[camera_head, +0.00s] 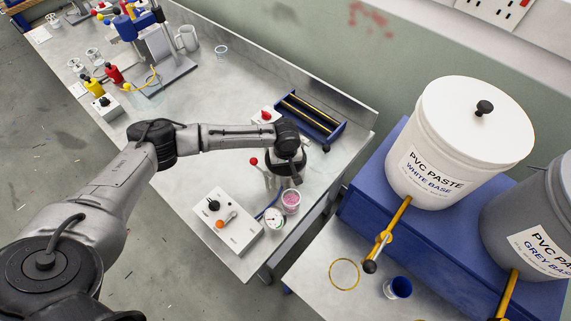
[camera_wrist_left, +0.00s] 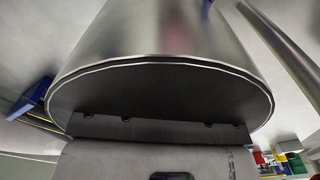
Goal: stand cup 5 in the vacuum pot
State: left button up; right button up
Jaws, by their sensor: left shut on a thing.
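The vacuum pot (camera_head: 271,181) is a metal cylinder standing near the right end of the bench. Its round dark lid (camera_wrist_left: 160,88) fills the middle of the left wrist view, above the shiny pot wall (camera_wrist_left: 140,30). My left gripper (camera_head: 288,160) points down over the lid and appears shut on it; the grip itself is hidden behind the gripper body. A small clear cup with pink contents (camera_head: 291,198) stands close in front of the pot, apart from the gripper. No number can be read on it. My right gripper is not in view.
A pressure gauge (camera_head: 273,217) and a control box (camera_head: 227,222) are in front of the pot. A blue rack (camera_head: 311,117) stands behind it. An empty clear cup (camera_head: 221,51) is farther back. White (camera_head: 455,130) and grey paste buckets stand at right.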

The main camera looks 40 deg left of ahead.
pick_arm(q)
jog(key=o, duration=0.8)
jog(key=shift+r, duration=0.1)
notch_tip(320, 180, up, 12)
jog(key=p, duration=0.1)
